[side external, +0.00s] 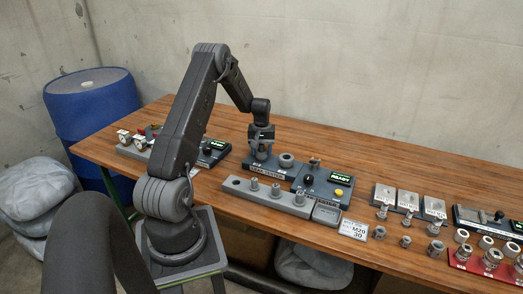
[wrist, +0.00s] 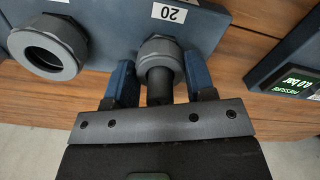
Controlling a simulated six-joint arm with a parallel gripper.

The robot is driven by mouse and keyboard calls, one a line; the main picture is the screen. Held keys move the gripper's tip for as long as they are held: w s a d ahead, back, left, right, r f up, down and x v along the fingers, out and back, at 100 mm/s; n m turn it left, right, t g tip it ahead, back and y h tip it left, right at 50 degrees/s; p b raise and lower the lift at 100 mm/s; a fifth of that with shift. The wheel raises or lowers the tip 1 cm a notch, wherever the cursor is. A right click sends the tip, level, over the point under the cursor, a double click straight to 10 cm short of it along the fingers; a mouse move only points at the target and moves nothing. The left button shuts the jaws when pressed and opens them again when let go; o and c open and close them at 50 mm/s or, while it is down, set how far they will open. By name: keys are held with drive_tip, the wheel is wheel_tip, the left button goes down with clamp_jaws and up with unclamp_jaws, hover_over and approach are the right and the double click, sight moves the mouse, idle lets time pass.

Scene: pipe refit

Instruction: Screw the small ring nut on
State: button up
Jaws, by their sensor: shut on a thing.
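My gripper (side external: 261,148) points down over the 20 port of the grey leak tester block (side external: 265,171). In the wrist view its two blue fingers (wrist: 160,78) are on either side of the small grey ring nut (wrist: 159,49), shut on it. The nut is around a dark, round pipe piece (wrist: 159,88) and sits against the block face, below the white "20" label (wrist: 169,13). I cannot tell how far its thread is engaged. A larger ring nut (wrist: 46,46) sits on the other port, to the left; it also shows in the side view (side external: 287,160).
A grey rack (side external: 238,184) with upright fittings stands in front of the tester. A control box with a green READY display (side external: 340,179) is to its right. Loose fittings (side external: 405,241), grey plates (side external: 408,201) and a red tray (side external: 470,265) lie farther right. The table behind is clear.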

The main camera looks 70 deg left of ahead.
drive_tip(key=shift+c, duration=1.1)
drive_tip(key=shift+m, duration=0.4)
drive_tip(key=m, duration=0.2)
drive_tip(key=shift+m, duration=0.4)
clamp_jaws()
drive_tip(key=shift+m, duration=1.2)
drive_tip(key=shift+f, duration=0.1)
drive_tip(key=o, duration=1.3)
unclamp_jaws()
